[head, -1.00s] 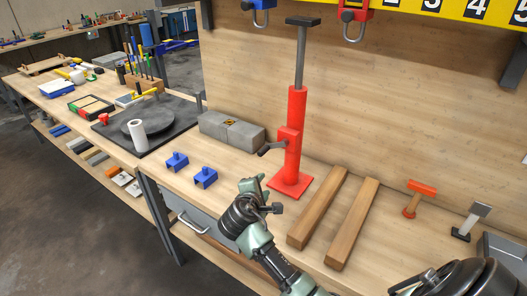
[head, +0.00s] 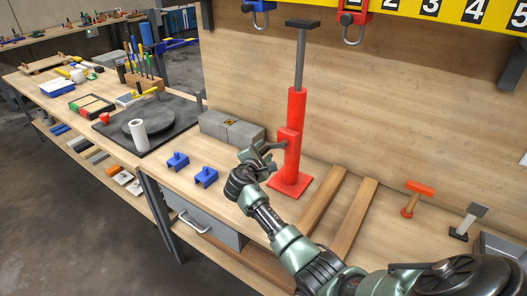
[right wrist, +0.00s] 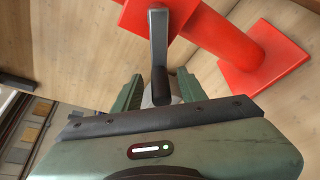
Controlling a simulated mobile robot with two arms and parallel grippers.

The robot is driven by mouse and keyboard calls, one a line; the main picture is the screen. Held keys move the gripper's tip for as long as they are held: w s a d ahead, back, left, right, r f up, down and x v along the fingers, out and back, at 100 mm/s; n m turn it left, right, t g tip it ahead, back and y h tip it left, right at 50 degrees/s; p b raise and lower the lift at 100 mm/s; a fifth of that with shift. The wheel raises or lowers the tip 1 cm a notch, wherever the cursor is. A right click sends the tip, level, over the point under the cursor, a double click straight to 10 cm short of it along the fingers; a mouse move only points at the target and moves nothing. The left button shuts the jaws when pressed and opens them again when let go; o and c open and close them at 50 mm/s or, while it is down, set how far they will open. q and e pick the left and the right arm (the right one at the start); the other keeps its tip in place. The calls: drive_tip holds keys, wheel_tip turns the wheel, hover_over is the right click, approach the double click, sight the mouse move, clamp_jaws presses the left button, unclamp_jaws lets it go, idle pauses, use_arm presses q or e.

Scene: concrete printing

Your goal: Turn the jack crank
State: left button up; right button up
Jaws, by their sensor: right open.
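The red jack (head: 294,130) stands upright on the workbench on its square red base, with a grey shaft and dark top plate. Its grey crank arm (right wrist: 158,35) comes out of the red housing and ends in a dark handle (right wrist: 160,86). My right gripper (head: 260,155) is beside the jack at crank height and partly hides the crank in the head view. In the right wrist view, my right gripper (right wrist: 160,92) is open, with one finger on each side of the handle. Gaps show between handle and fingers. My left gripper is out of view.
Two wooden bars (head: 352,222) lie right of the jack, partly behind my right arm. Grey blocks (head: 231,131) stand behind left, and two blue brackets (head: 206,177) lie in front left. An orange hammer-like tool (head: 415,197) stands farther right.

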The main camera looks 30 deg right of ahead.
clamp_jaws()
drive_tip(key=shift+f, duration=0.1)
idle(1.3)
